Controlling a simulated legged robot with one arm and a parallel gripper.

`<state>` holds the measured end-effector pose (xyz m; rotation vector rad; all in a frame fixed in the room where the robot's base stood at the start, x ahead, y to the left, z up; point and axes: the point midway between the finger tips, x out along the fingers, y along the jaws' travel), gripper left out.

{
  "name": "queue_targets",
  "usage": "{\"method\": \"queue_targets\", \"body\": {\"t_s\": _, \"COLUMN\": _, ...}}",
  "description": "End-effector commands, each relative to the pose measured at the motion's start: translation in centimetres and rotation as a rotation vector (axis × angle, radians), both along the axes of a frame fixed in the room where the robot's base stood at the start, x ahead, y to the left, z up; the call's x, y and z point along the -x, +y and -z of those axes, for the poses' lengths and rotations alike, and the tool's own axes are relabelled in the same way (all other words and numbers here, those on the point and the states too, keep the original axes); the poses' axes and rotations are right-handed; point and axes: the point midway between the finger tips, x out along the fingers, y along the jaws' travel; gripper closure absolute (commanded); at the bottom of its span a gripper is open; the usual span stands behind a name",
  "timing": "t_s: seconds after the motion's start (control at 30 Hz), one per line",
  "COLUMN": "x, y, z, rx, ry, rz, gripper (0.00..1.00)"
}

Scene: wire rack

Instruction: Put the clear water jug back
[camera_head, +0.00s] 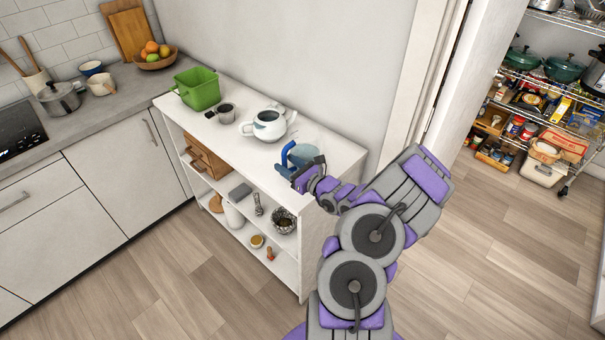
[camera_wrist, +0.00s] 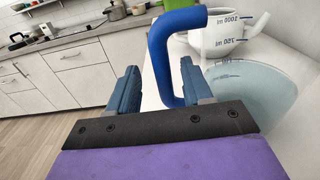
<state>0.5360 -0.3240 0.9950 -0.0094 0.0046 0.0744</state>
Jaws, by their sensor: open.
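The clear water jug has a see-through, bluish body (camera_head: 304,153) and a thick blue handle (camera_head: 285,155). It stands at the right end of the white shelf unit's top. In the wrist view its handle (camera_wrist: 163,45) rises in front of me and its body (camera_wrist: 255,90) is at the right. My gripper (camera_wrist: 158,67) is open at the handle. The handle's lower part appears between the two blue fingers, closer to the right one. Contact cannot be told. In the head view my gripper (camera_head: 290,168) partly hides the jug.
A white spouted jug (camera_head: 268,124), a grey cup (camera_head: 227,113) and a green bin (camera_head: 198,88) stand on the white shelf unit (camera_head: 312,225). Its lower shelves hold several small items. A loaded wire rack (camera_head: 533,75) stands at the right. Open wooden floor lies between.

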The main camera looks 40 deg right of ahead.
Motion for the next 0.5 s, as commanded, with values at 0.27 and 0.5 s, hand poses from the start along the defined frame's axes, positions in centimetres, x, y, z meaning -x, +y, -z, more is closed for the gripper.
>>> {"method": "queue_targets", "body": {"t_s": 0.27, "x": 5.3, "y": -0.4, "z": -0.2, "rx": -0.003, "ry": 0.001, "rz": 0.006, "gripper": 0.5}}
{"method": "queue_targets", "body": {"t_s": 0.5, "x": 8.6, "y": -0.5, "z": -0.2, "rx": 0.001, "ry": 0.002, "rz": 0.003, "gripper": 0.5}}
